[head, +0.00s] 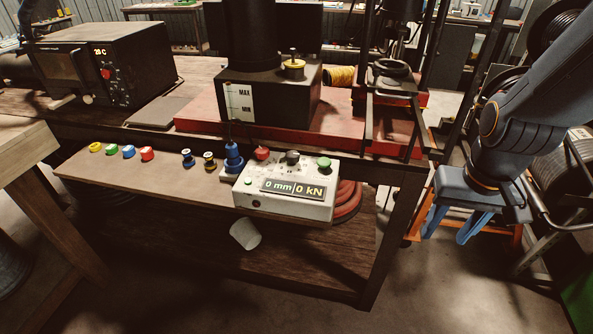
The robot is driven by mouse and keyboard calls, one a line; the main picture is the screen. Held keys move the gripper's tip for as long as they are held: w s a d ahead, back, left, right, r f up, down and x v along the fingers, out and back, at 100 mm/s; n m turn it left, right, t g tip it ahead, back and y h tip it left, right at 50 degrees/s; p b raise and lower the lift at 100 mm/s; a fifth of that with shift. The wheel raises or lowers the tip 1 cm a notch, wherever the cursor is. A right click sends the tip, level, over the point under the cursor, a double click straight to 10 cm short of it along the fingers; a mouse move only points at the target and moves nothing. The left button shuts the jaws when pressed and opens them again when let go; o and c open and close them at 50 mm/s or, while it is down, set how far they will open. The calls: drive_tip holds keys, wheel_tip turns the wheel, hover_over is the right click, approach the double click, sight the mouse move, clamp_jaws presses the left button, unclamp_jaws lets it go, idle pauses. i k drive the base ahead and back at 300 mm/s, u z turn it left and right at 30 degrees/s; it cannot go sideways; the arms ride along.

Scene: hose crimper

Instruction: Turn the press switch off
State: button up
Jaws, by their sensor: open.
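A white control box (290,192) sits at the front edge of the bench shelf. Its lit display (293,188) reads 0 mm and 0 kN. On its top are a red button (262,153), a dark knob (292,157) and a green button (324,164). I cannot tell which of these is the press switch, nor its position. My gripper (446,235) hangs at the right, blue fingers pointing down, open and empty. It is right of the control box, well apart from it and touching nothing I can see.
Behind the box stands the press on a red base (340,128). Colored caps (128,151) and blue fittings (232,158) line the shelf to the left. A bench leg (385,235) stands between my gripper and the box.

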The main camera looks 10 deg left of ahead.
sight(262, 153)
drive_tip(key=u, duration=1.4)
drive_tip(key=i, duration=0.85)
drive_tip(key=z, duration=0.2)
